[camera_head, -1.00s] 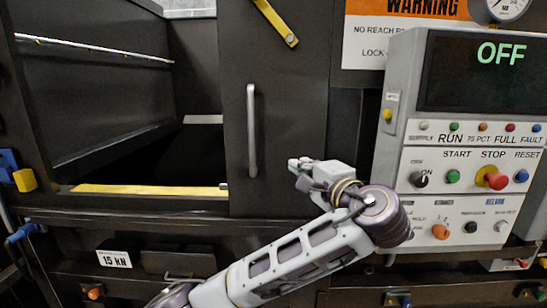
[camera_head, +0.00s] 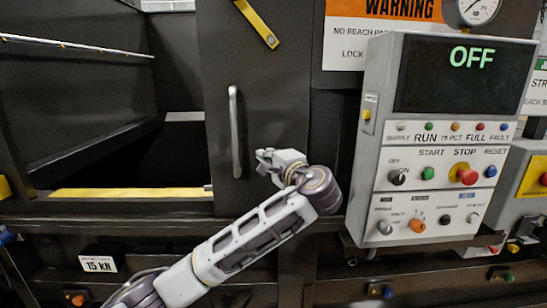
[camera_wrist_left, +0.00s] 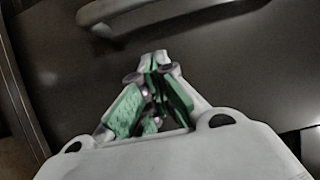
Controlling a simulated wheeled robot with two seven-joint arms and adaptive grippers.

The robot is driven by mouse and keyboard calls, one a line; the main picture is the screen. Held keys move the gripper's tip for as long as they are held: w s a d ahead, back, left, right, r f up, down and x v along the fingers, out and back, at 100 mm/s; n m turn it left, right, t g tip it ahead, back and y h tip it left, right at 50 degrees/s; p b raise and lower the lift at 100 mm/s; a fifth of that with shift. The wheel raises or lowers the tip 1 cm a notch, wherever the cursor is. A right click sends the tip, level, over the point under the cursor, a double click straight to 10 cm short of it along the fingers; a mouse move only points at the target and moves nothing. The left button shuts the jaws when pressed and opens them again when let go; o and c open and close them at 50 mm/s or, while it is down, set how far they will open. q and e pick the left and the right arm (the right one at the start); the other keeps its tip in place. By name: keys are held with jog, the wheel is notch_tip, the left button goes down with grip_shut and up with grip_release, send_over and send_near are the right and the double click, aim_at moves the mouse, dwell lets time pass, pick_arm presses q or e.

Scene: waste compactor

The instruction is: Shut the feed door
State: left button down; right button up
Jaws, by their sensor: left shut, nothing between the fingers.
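The feed door (camera_head: 275,105) is a dark sliding panel with a vertical light metal handle (camera_head: 235,130). To its left the feed opening (camera_head: 178,150) stands open, with a yellow strip (camera_head: 130,194) along its lower edge. My left gripper (camera_head: 262,155) is shut and empty, just right of the handle's lower part and in front of the door. In the left wrist view the closed fingertips (camera_wrist_left: 160,57) point at the dark panel, and the handle (camera_wrist_left: 125,8) lies beyond them, apart from them. My right gripper is not in view.
A grey control box (camera_head: 375,150) reading OFF stands out to the right of the door, close to my left wrist. A yellow bar (camera_head: 257,24) sits at the door's top. A 15 kN label (camera_head: 98,264) is below the opening.

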aim_at(252, 156)
pick_arm(q)
jog(key=shift+w+a, duration=0.15)
jog(key=shift+a, duration=0.15)
jog(key=shift+s+a+p, duration=0.3)
jog(key=shift+a, duration=0.6)
jog(key=shift+s+a+p, duration=0.25)
jog(key=shift+a, duration=0.6)
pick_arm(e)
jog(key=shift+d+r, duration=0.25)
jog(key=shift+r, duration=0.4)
pick_arm(q)
jog(key=shift+w+a, duration=0.1)
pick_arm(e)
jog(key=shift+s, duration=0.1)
